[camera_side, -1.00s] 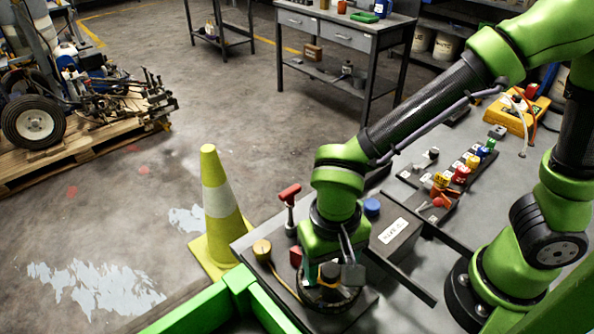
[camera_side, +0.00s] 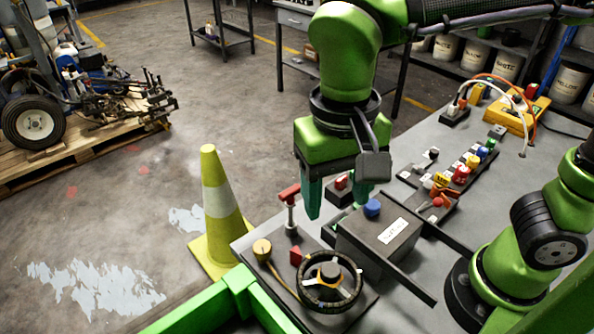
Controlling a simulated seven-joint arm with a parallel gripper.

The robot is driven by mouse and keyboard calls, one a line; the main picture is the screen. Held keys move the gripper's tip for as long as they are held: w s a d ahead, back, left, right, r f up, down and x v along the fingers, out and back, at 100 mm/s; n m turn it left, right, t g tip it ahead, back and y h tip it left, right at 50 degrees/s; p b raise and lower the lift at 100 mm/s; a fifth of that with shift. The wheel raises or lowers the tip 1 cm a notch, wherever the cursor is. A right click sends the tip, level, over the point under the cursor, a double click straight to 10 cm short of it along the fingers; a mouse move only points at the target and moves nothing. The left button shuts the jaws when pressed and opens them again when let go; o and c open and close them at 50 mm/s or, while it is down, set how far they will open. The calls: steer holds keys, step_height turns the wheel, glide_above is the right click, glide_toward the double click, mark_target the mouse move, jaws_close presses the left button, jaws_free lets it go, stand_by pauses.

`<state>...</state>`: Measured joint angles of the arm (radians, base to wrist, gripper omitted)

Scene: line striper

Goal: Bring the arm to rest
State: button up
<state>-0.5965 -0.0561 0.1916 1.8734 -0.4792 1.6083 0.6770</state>
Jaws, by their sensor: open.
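My gripper (camera_side: 335,212) hangs with its fingers pointing down above the grey bench. Its two teal fingers are apart with nothing between them. In the picture it stands above and behind a black handwheel (camera_side: 330,280) with an orange and grey hub, clear of it. A box with a blue knob (camera_side: 372,208) and a white label is close to the right finger. A red-topped lever (camera_side: 289,195) stands just left of the left finger. The fingertips partly cover what lies behind them.
A yellow cone (camera_side: 217,205) stands on the floor at left. A green rail (camera_side: 235,290) crosses the front. Open floor lies behind the cone.

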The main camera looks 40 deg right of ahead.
steer(key=shift+r, duration=0.15)
steer(key=w+d+t+y, duration=0.1)
steer(key=d+t, duration=0.6)
steer(key=d, duration=1.2)
steer(key=shift+w+f+y, duration=0.25)
steer(key=shift+f+y, duration=0.05)
steer(key=shift+y, duration=0.4)
